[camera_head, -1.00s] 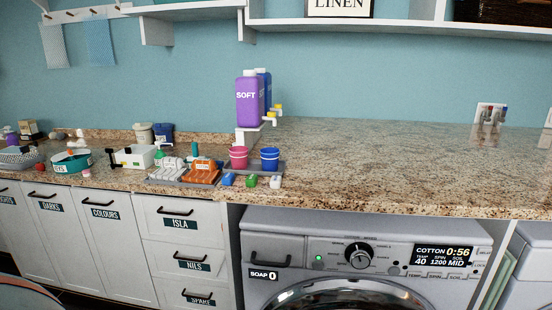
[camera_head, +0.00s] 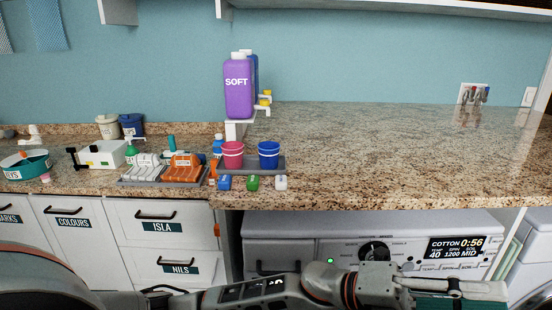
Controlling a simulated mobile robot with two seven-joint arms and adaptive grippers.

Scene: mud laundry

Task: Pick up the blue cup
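The blue cup (camera_head: 269,155) stands upright on a grey tray (camera_head: 278,168) on the countertop. A pink cup (camera_head: 233,155) stands just left of it on the same tray. My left arm comes in along the bottom edge, and my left gripper (camera_head: 478,292) is at the lower right, in front of the washing machine. It is well away from the blue cup, nearer to me and lower in the picture. Its fingers are seen side-on and partly cut off, so its opening is unclear. My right gripper is out of view.
A purple SOFT bottle (camera_head: 238,88) on a white stand is behind the cups. Orange and white shoes (camera_head: 184,166) sit to the left. The countertop (camera_head: 400,150) to the right is clear.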

